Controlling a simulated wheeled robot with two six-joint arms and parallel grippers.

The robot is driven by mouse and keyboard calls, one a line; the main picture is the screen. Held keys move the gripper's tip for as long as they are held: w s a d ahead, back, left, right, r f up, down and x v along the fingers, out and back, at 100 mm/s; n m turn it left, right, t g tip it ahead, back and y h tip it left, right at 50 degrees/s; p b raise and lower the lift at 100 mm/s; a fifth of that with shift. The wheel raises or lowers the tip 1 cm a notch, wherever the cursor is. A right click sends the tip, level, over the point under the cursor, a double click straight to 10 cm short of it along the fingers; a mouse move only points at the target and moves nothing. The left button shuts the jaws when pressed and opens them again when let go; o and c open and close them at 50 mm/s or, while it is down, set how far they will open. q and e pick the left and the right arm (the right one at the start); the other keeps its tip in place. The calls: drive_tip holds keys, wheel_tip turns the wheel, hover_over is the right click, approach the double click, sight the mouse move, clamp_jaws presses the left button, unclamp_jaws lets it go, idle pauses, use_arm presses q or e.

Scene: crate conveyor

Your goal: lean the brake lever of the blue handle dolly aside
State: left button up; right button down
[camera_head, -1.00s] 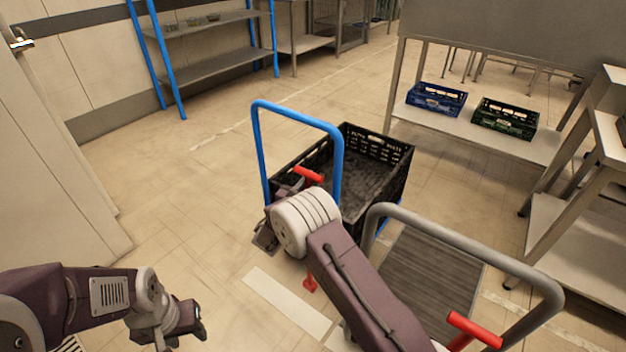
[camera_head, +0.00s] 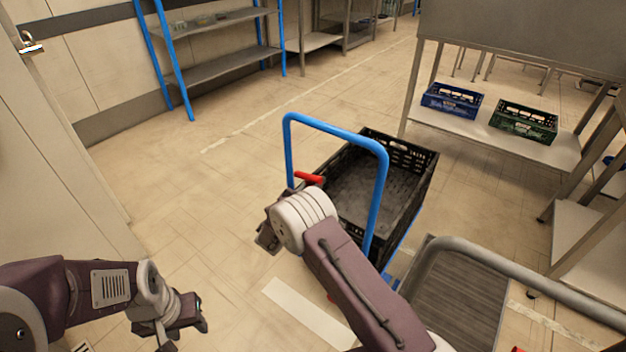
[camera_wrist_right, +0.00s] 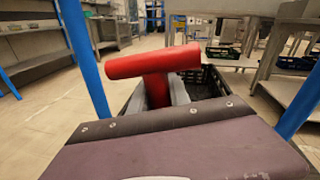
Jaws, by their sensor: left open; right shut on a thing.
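The blue handle dolly has a blue tubular handle (camera_head: 335,130) and carries a black crate (camera_head: 425,180). Its brake lever (camera_head: 310,178) is red with a T-shaped top, and shows near the handle's left post. The lever also shows in the right wrist view (camera_wrist_right: 155,62), its crossbar slightly tilted and its stem between my fingers. My right gripper (camera_wrist_right: 165,92) is shut on the lever's stem, below the crossbar. In the head view my right forearm hides most of the stem. My left gripper (camera_head: 182,326) is open and empty at the lower left, away from the dolly.
A grey handle dolly (camera_head: 460,300) stands close on the right. A steel table (camera_head: 500,138) holds a blue crate (camera_head: 452,100) and a green crate (camera_head: 524,121). A blue-post shelf (camera_head: 225,65) stands at the back left. The floor left of the dolly is clear.

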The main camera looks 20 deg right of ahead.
drive_tip(key=shift+w+a, duration=0.15)
drive_tip(key=shift+a, duration=0.25)
drive_tip(key=c, duration=1.2)
unclamp_jaws()
drive_tip(key=shift+w+a+y, duration=0.1)
drive_tip(key=shift+y, duration=0.2)
drive_tip(key=shift+c, duration=0.2)
drive_tip(key=shift+w+a+f, duration=0.1)
drive_tip(key=shift+w+f, duration=0.05)
drive_tip(key=p+v, duration=0.2)
drive_tip(key=v, duration=0.7)
drive_tip(key=shift+f, duration=0.1)
